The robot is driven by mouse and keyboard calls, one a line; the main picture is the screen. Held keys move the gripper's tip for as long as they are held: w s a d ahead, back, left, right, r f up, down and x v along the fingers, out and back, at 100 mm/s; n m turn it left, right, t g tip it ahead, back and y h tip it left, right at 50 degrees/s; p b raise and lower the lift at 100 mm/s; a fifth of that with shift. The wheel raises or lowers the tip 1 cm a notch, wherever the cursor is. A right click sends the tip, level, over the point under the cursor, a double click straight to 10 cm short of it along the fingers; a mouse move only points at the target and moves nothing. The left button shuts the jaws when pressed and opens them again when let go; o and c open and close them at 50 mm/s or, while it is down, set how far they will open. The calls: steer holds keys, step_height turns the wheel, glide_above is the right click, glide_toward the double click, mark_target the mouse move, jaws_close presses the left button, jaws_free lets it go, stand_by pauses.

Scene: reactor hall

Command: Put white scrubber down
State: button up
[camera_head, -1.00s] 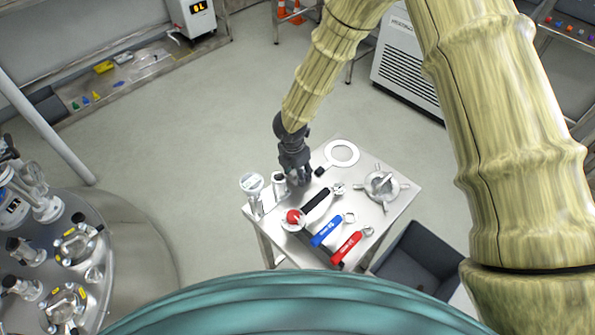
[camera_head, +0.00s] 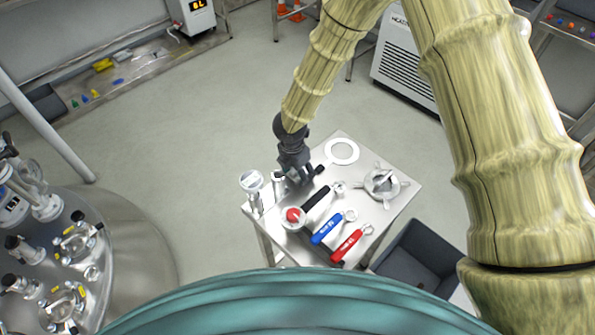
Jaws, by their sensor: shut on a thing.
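My gripper (camera_head: 303,177) is dark grey and points down over the far left part of the small steel table (camera_head: 345,258). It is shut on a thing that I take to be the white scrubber. The scrubber itself cannot be made out, as the dark fingers and wrist hide what is between them. From this view I cannot tell whether it touches the table top.
Two clear-topped metal fittings (camera_head: 252,184) (camera_head: 279,184) stand left. A red-centred round part (camera_head: 293,216), black, blue (camera_head: 326,230) and red (camera_head: 346,247) handles, and a spoked metal part (camera_head: 382,182) lie nearer. A grey bin (camera_head: 418,262) stands right.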

mark_target(294, 170)
steer(key=shift+s, duration=0.1)
steer(key=shift+r, duration=0.3)
step_height(294, 170, up, 13)
steer(key=a+b, duration=0.1)
steer(key=shift+s+f, duration=0.2)
steer(key=shift+s, duration=0.2)
steer(key=shift+r, duration=0.1)
